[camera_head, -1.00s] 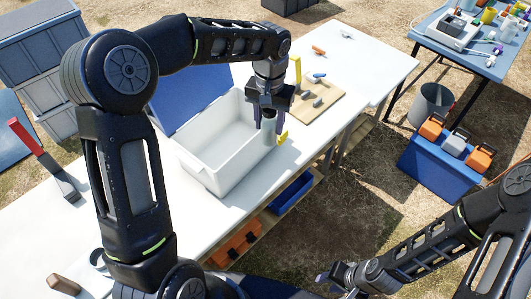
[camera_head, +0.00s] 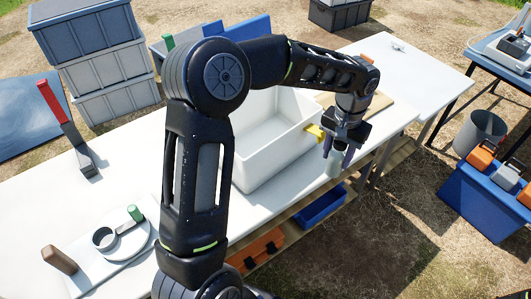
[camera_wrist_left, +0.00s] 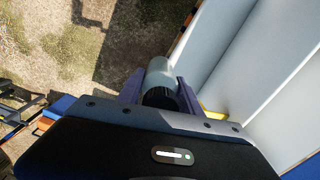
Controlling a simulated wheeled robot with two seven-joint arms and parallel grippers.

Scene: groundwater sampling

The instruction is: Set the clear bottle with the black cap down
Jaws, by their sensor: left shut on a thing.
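My left gripper (camera_head: 340,147) is shut on the clear bottle (camera_head: 334,164), which hangs below the fingers just outside the white cooler box (camera_head: 243,166), near the worktable's front edge. In the left wrist view the greyish see-through bottle (camera_wrist_left: 160,73) sits between the two purple fingertips (camera_wrist_left: 160,92), its dark ribbed cap (camera_wrist_left: 161,99) toward the palm. Bare ground shows beyond the bottle in that view. I cannot tell whether its base touches the table. The right gripper is not in view.
The white worktable (camera_head: 405,82) has free top to the right of the cooler. A yellow latch (camera_head: 314,131) sticks out close to the bottle. A wooden board (camera_head: 377,104) lies behind my gripper. A blue bin (camera_head: 320,206) and an orange case (camera_head: 255,250) are on the shelf below.

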